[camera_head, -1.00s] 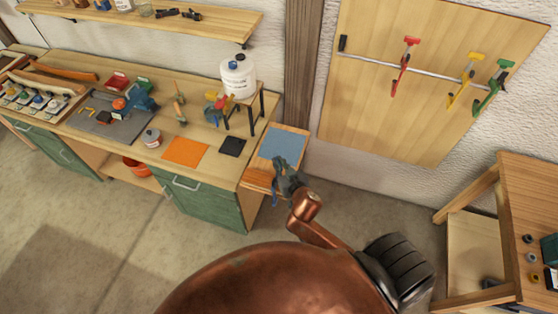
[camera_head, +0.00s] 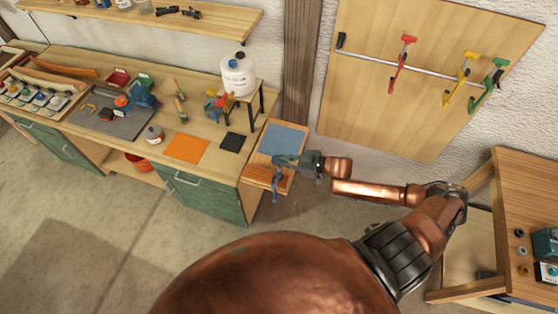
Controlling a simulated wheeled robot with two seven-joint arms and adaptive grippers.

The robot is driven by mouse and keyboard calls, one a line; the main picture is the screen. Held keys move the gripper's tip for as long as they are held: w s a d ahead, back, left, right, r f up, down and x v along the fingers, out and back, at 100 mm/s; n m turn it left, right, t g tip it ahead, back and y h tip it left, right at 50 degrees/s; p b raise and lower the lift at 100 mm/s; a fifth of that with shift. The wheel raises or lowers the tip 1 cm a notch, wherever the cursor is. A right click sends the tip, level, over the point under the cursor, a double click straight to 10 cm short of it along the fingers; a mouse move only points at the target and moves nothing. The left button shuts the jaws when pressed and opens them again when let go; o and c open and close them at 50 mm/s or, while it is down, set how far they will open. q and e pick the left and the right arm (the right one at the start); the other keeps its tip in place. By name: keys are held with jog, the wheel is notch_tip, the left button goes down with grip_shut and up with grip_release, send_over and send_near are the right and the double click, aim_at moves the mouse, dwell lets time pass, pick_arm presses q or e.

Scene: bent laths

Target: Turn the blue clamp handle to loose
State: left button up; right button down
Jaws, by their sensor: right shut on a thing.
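The blue clamp (camera_head: 278,184) hangs at the front edge of the small wooden side table, partly hidden by my right gripper. My right gripper (camera_head: 280,161) comes in from the right and is shut at the top of the clamp, on what looks like its handle. The fingers cover the handle, so its angle cannot be read. My left gripper is not in view.
The side table (camera_head: 252,172) bears a blue-grey mat (camera_head: 283,139). The workbench (camera_head: 205,122) to the left holds a white jug (camera_head: 238,76) on a stand. Red (camera_head: 402,62), yellow (camera_head: 460,78) and green (camera_head: 487,85) clamps hang on a wall rail. Another table (camera_head: 512,205) stands right.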

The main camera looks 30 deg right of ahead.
jog(key=shift+w+a+r+n+g+y, duration=0.1)
jog(key=shift+a+r+n+g+y, duration=0.05)
jog(key=shift+r+n+g+y, duration=0.2)
dwell(0.3)
jog(key=c, duration=2)
grip_release()
jog(key=shift+c, duration=0.2)
jog(key=shift+f, duration=0.1)
jog(key=v, duration=1.2)
jog(key=shift+f, duration=0.1)
